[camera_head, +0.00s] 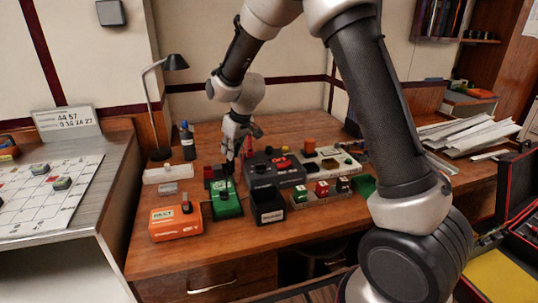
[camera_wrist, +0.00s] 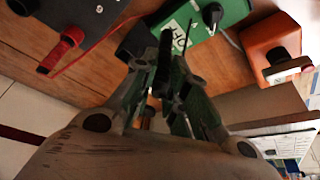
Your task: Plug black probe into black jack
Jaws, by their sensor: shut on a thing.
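My gripper (camera_head: 236,150) hangs above the back of the green box, near the left side of the dark grey meter (camera_head: 275,168). In the wrist view my gripper (camera_wrist: 165,88) is shut on a thin black thing, seemingly the black probe (camera_wrist: 165,58), which points away from the camera. The fingers hide part of it. The green box (camera_head: 226,198) has a white label and a black knob-like piece (camera_wrist: 212,14) on top. I cannot make out the black jack for certain. A red probe (camera_wrist: 62,48) with a red lead lies by the meter.
An orange box (camera_head: 175,223) stands front left of the green box, and an open black bin (camera_head: 268,205) stands to its right. A rack of small blocks (camera_head: 322,193) is further right. A lamp (camera_head: 160,152) and a bottle (camera_head: 187,140) stand at the back left.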

